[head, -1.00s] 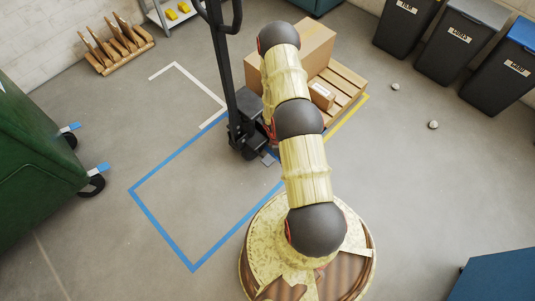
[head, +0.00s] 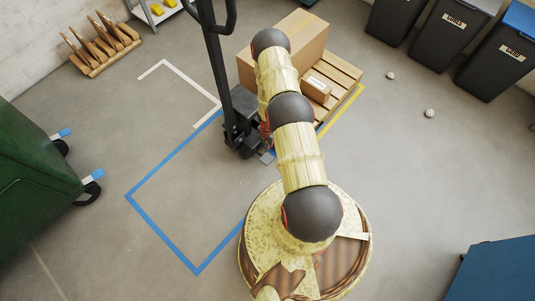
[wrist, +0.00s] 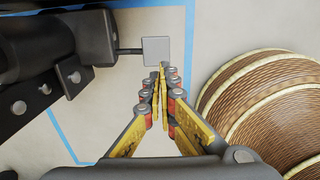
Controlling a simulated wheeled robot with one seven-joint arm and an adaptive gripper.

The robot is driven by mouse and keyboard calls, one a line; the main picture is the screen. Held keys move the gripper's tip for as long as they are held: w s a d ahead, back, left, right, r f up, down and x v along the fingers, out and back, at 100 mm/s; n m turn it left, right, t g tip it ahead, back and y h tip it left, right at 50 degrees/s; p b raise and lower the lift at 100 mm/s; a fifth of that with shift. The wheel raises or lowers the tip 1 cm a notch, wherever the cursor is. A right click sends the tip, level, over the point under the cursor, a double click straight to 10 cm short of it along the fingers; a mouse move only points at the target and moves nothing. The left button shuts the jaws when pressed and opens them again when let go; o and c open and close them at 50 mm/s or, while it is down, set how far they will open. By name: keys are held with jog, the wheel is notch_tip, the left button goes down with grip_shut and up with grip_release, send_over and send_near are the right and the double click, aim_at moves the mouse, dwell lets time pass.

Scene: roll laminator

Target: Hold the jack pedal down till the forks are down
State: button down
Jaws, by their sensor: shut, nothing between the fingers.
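The black pallet jack (head: 240,115) stands left of centre in the head view, with its tall handle (head: 216,55) upright. Its pedal (wrist: 156,49) is a small grey square plate on a short dark rod in the wrist view; it also shows low beside the jack in the head view (head: 267,157). My gripper (wrist: 162,68) is shut and empty, its fingertips at the near right edge of the pedal in the picture. I cannot tell whether they touch it. The forks are hidden under the wooden pallet (head: 345,82), so their height does not show.
A large carton (head: 300,40) and a small box (head: 316,88) sit on the pallet. Blue tape (head: 165,222) marks clear floor at the left. A green wheeled container (head: 35,165) stands at far left. Dark bins (head: 445,40) stand at upper right, and a blue object (head: 495,270) at lower right.

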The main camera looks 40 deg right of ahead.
aim_at(268, 159)
notch_tip(268, 159, down, 14)
jog(key=b, duration=0.7)
